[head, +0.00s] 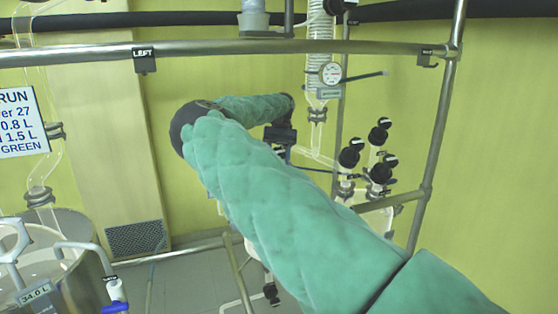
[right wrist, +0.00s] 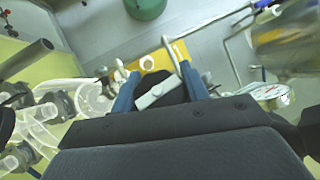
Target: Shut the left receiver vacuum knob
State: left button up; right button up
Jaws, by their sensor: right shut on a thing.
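My right arm, in a green sleeve, crosses the head view and bends back to the right. Its gripper (head: 283,140) is beside the glassware, small and partly hidden there. In the right wrist view the blue fingers of my right gripper (right wrist: 158,92) are shut on a black knob with a pale bar (right wrist: 157,93) across its face. The bar lies slanted between the fingers. I cannot read a label on this knob. A black tag reading LEFT (head: 144,58) hangs from the upper rail. My left gripper is not in view.
Several black-capped glass valves (head: 349,157) stand right of the gripper. A round gauge (head: 330,73) and glass column are above it. A metal frame post (head: 437,130) stands at the right.

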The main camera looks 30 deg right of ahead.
jog(key=shift+w+a+m+t+y, duration=0.1)
jog(key=shift+m+t+y, duration=0.4)
jog(key=shift+m+y, duration=0.2)
jog(key=shift+w+a+m+t+y, duration=0.1)
jog(key=shift+m+t+y, duration=0.4)
jog(key=shift+m+y, duration=0.2)
jog(key=o, duration=1)
jog(key=shift+r, duration=0.1)
